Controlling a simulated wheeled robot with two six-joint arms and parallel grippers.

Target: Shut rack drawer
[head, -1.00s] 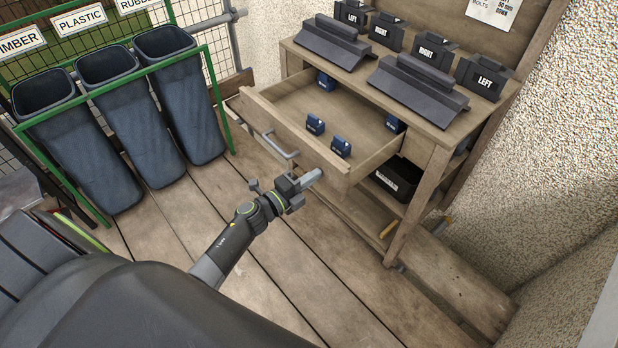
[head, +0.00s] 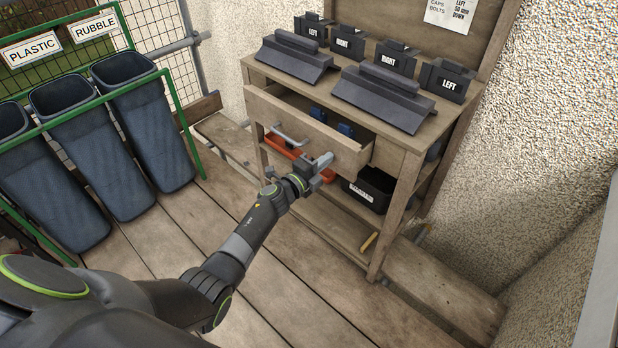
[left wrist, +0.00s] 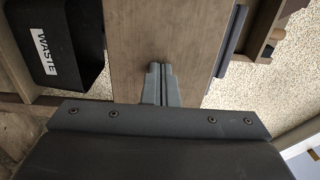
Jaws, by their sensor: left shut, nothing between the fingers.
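The wooden rack drawer (head: 300,131) is partly open, standing out a short way from the rack (head: 400,165). Its metal bar handle (head: 290,136) is on the front, left of my gripper. Small blue items (head: 345,130) show inside, partly hidden by the drawer front. My left gripper (head: 326,160) is shut and empty, its tips at the right part of the drawer front. In the left wrist view the closed fingers (left wrist: 158,72) lie against or just before the wooden drawer front (left wrist: 150,35); contact cannot be told for certain. My right gripper is not in view.
Dark ridge pieces (head: 292,58) and several labelled black blocks (head: 445,80) stand on the rack top. Below the drawer are an orange tray (head: 283,148) and a black waste bin (head: 368,188). Blue-grey bins (head: 140,120) stand at left. The plank floor between is clear.

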